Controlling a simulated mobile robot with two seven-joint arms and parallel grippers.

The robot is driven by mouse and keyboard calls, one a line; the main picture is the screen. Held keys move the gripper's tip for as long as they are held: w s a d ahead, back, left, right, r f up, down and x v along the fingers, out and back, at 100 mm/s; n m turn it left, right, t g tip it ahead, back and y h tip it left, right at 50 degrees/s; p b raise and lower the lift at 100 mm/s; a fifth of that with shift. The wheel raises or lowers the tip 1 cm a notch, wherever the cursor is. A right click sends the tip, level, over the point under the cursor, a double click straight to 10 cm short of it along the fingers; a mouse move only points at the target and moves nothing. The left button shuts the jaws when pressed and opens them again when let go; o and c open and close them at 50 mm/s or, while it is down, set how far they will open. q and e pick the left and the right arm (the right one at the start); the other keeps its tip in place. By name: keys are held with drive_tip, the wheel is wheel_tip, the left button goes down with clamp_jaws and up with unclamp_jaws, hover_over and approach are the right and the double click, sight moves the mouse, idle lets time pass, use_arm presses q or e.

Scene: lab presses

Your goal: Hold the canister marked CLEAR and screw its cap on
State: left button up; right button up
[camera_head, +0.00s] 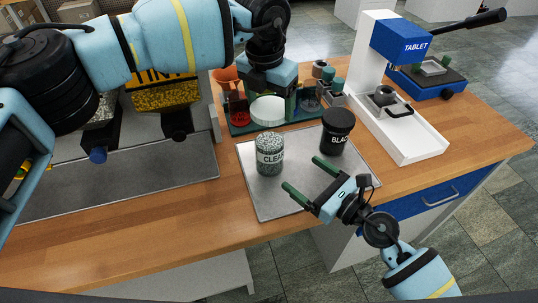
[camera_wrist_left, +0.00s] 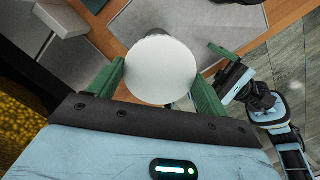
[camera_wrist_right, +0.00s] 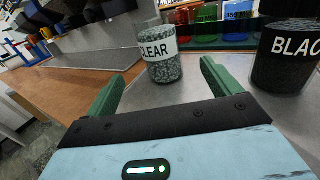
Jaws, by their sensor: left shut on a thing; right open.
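The CLEAR canister (camera_head: 268,163) stands upright on the grey mat, its top open and full of speckled pieces. It also shows in the right wrist view (camera_wrist_right: 162,70), ahead of and between my fingers. My left gripper (camera_head: 268,106) is shut on the white round cap (camera_head: 268,112), held above and behind the canister, apart from it. The cap (camera_wrist_left: 160,70) fills the space between the green fingers in the left wrist view. My right gripper (camera_head: 302,174) is open and empty, its fingers pointing at the canister with a gap between.
The BLACK canister (camera_head: 337,138), with a dark lid, stands right of the CLEAR one on the grey mat (camera_head: 262,204). A rack (camera_head: 240,128) with coloured cups stands behind. A white and blue TABLET press (camera_head: 400,42) is at the right. The wood in front is clear.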

sight(280, 156)
drive_tip(key=x, duration=1.2)
drive_tip(key=shift+c, duration=0.4)
drive_tip(key=c, duration=1.4)
use_arm(q)
drive_tip(key=shift+f, duration=2.5)
drive_tip(key=shift+f, duration=0.9)
drive_tip(key=shift+f, duration=0.55)
